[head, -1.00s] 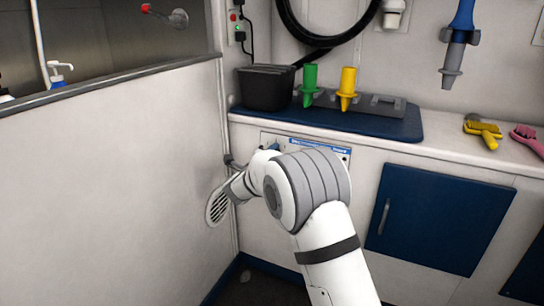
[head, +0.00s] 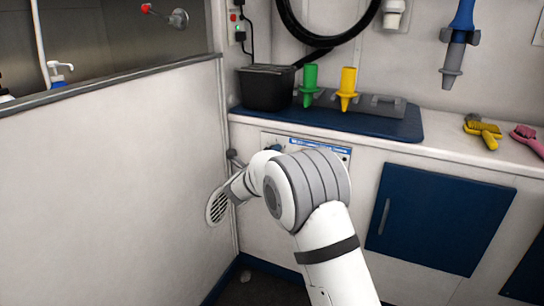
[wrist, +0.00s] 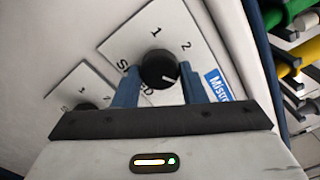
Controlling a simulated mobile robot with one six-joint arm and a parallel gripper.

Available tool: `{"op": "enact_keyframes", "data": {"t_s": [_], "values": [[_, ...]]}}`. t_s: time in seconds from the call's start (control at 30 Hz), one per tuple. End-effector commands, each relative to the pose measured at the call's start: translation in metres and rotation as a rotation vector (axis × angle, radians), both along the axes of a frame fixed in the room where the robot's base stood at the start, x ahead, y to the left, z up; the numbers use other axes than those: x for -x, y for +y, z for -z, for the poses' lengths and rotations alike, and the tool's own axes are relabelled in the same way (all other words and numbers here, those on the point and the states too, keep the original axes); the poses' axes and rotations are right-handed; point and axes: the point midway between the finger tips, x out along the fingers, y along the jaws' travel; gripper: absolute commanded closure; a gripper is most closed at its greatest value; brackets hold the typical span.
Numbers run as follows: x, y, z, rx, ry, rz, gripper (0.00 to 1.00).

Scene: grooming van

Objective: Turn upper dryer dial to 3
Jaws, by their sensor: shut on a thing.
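In the wrist view a round black dial (wrist: 157,68) sits on a white plate marked 1, 2 and SPEED. My gripper (wrist: 161,84) has its two blue fingers on either side of this dial and is shut on it. The dial's white mark points right and slightly down, clockwise past the 2. No 3 is visible; a finger covers part of the plate there. A second dial (wrist: 88,106), the lower one, sits on a similar plate to the left, partly hidden by my gripper. In the head view the dryer panel (head: 341,153) shows below the counter; my arm hides the dials.
The blue counter mat (head: 380,128) above holds a black bin (head: 266,88), a green nozzle (head: 309,84) and a yellow nozzle (head: 347,86). A white partition (head: 110,180) stands close on the left. A blue cabinet door (head: 440,220) is to the right.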

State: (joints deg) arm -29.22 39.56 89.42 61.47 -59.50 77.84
Motion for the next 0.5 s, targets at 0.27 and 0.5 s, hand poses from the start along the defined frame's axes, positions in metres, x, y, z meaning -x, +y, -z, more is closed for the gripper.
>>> {"op": "enact_keyframes", "data": {"t_s": [0.27,0.5], "values": [[0.0,-0.0012,0.0016,0.0,0.003,0.003,0.48],[0.0001,-0.0003,0.0008,0.0,0.002,0.0,0.42]]}}
